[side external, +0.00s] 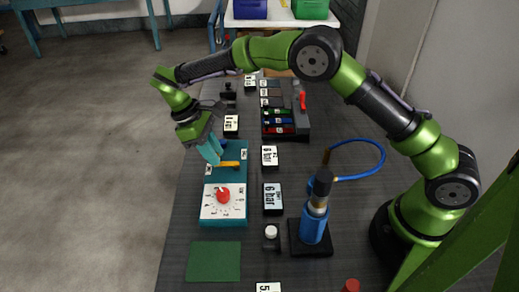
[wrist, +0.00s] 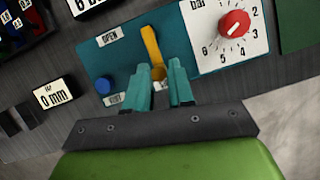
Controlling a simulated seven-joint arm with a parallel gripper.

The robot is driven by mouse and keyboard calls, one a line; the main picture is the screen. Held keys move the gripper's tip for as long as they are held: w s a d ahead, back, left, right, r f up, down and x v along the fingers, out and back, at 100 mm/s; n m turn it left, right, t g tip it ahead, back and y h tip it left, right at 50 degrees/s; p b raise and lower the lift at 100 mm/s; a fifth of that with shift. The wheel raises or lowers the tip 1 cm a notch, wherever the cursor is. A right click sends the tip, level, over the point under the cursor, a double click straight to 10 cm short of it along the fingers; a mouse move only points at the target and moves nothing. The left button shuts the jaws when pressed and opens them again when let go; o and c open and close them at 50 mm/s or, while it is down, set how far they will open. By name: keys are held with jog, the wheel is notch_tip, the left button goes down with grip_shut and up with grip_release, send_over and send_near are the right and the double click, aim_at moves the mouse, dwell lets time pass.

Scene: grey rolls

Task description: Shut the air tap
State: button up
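The air tap is a yellow lever (wrist: 151,45) on a teal panel (wrist: 180,40). The panel has an OPEN label (wrist: 108,39) and a second label, seemingly SHUT (wrist: 115,98), on the same side of the lever. The lever also shows in the side view (side external: 230,164), lying across the panel. My gripper (wrist: 162,68) has its two teal fingers apart, with a gap between them, at the lever's near end. The side view shows my gripper (side external: 215,160) low over the panel beside the lever. Whether the fingers touch the lever I cannot tell.
A white dial plate with a red knob (wrist: 234,23) adjoins the lever. A blue button (wrist: 103,85) sits on the panel. A "6 bar" display (side external: 272,196), a blue pump-like cylinder (side external: 314,225) with a hose, and a tray of coloured parts (side external: 285,125) stand nearby.

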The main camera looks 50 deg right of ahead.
jog(key=o, duration=0.3)
jog(key=v, duration=0.7)
jog(key=shift+r, duration=0.2)
jog(key=shift+w+a, duration=0.1)
jog(key=shift+w, duration=0.05)
jog(key=s+d+r+m+t+y, duration=0.1)
jog(key=s+d+r+m+t, duration=0.2)
jog(key=s+d, duration=0.2)
jog(key=s+d+r+m+t+y, duration=0.2)
jog(key=s+d+r+m+t, duration=0.2)
jog(key=s, duration=0.7)
jog(key=s+d+r+m+t+y, duration=0.1)
jog(key=s+d+r+m+t, duration=0.2)
jog(key=s+d, duration=0.3)
jog(key=shift+s+r+m+t+y, duration=0.35)
jog(key=shift+s+r+m, duration=0.2)
jog(key=shift+s, duration=0.6)
